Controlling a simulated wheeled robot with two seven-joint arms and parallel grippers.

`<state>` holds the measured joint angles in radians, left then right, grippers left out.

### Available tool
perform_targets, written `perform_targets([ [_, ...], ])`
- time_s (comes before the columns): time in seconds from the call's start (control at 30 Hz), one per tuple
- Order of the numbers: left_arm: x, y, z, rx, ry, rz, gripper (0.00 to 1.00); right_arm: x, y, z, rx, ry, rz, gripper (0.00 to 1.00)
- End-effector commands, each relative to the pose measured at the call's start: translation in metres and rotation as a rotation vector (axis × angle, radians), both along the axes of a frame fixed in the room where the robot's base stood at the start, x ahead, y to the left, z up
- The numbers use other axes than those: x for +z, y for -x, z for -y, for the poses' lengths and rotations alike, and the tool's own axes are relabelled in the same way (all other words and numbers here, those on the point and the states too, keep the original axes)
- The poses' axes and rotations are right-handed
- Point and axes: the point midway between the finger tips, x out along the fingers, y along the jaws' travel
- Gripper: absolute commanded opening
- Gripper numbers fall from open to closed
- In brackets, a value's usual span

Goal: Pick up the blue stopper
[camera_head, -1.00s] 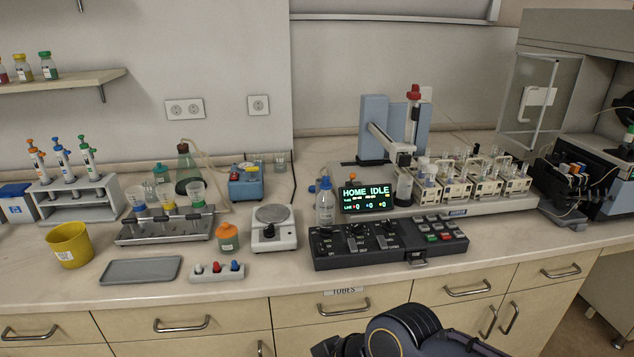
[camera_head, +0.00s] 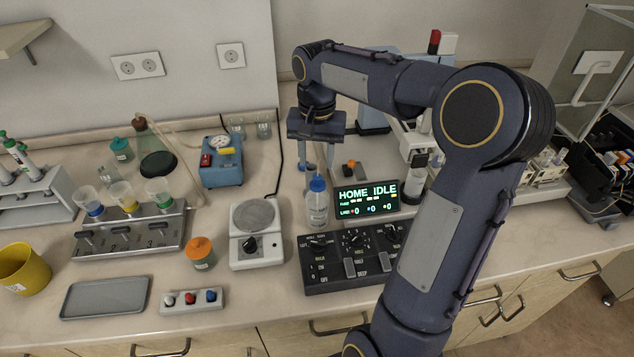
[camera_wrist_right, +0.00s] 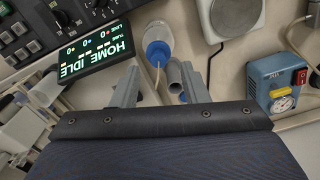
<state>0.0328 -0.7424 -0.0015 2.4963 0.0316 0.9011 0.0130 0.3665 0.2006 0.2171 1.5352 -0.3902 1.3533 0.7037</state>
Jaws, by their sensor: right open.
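A small blue piece, apparently the blue stopper (camera_head: 308,168), shows just behind the blue-capped bottle (camera_head: 317,205), partly hidden by my right gripper's fingers. My right gripper (camera_head: 319,160) points down over that spot, open. In the right wrist view, the right gripper's (camera_wrist_right: 158,75) two fingers stand apart. The bottle's blue cap (camera_wrist_right: 157,52) shows beyond them. A grey tube end (camera_wrist_right: 175,76) and a bit of blue (camera_wrist_right: 183,97) lie near the finger on the right. I cannot tell whether the fingers touch anything. My left gripper is not in view.
The lit display (camera_head: 367,198) stands right of the bottle, with the black control panel (camera_head: 350,258) in front. A white balance (camera_head: 255,235) is to the left, and a blue pump box (camera_head: 221,168) is behind it.

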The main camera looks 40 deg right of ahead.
Motion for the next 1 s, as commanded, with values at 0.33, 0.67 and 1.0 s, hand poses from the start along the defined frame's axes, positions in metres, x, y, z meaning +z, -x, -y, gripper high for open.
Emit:
perform_targets([
  [0.33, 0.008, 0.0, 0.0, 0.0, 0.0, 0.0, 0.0, -0.027, -0.006, 0.007, -0.032, 0.004, -0.022, 0.41],
  [0.67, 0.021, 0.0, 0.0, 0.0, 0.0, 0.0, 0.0, -0.072, -0.004, 0.005, -0.031, 0.004, -0.021, 0.41],
  [1.0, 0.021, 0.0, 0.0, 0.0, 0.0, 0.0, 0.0, -0.079, -0.004, 0.005, -0.03, 0.005, -0.017, 0.37],
])
